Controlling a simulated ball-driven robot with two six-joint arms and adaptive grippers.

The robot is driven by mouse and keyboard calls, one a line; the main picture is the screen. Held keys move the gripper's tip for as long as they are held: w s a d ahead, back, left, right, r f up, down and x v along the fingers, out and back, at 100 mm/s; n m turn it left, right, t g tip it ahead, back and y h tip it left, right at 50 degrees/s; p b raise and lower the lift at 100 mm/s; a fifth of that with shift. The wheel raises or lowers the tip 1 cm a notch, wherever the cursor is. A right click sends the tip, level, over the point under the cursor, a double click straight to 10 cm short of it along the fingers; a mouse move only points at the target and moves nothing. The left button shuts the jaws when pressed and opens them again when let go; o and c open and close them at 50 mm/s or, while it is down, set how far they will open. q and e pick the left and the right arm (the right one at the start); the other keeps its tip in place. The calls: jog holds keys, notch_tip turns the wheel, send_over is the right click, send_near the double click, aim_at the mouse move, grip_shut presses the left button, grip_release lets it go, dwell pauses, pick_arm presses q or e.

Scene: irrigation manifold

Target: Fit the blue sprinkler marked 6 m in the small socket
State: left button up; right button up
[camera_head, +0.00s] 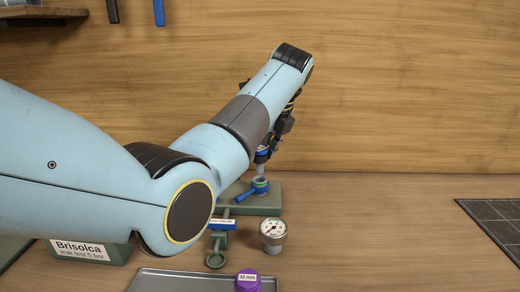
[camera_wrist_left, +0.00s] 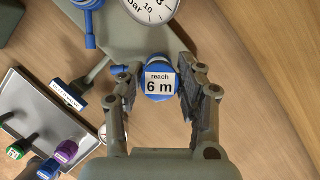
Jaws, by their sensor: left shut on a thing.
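The blue sprinkler (camera_wrist_left: 160,84) has a white label reading "reach 6 m" and faces my left wrist camera. My left gripper (camera_wrist_left: 163,95) is shut on it, with one dark finger on each side. In the head view the sprinkler (camera_head: 262,155) hangs below my left gripper (camera_head: 267,143), above a grey-green base (camera_head: 268,205). I cannot tell which opening is the small socket. My right gripper is in neither view.
A pressure gauge (camera_head: 273,230) stands in front of the base. A larger dial (camera_wrist_left: 150,8) shows close to the sprinkler in the wrist view. A grey tray (camera_head: 175,279) holds a purple "32 mm" part (camera_head: 248,281). A dark gridded mat (camera_head: 497,222) lies right; table between is clear.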

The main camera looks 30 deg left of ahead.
aim_at(260, 161)
pick_arm(q)
jog(key=shift+f, duration=0.45)
dwell(0.4)
jog(key=shift+f+b, duration=0.2)
jog(key=shift+b, duration=0.2)
dwell(0.6)
jog(key=shift+f, duration=0.1)
jog(key=shift+f, duration=0.3)
jog(key=shift+f+b, duration=0.2)
jog(key=shift+b, duration=0.15)
jog(key=shift+f+b, duration=0.3)
jog(key=shift+f, duration=0.1)
jog(key=shift+f+b, duration=0.55)
jog(key=shift+f, duration=0.25)
dwell(0.9)
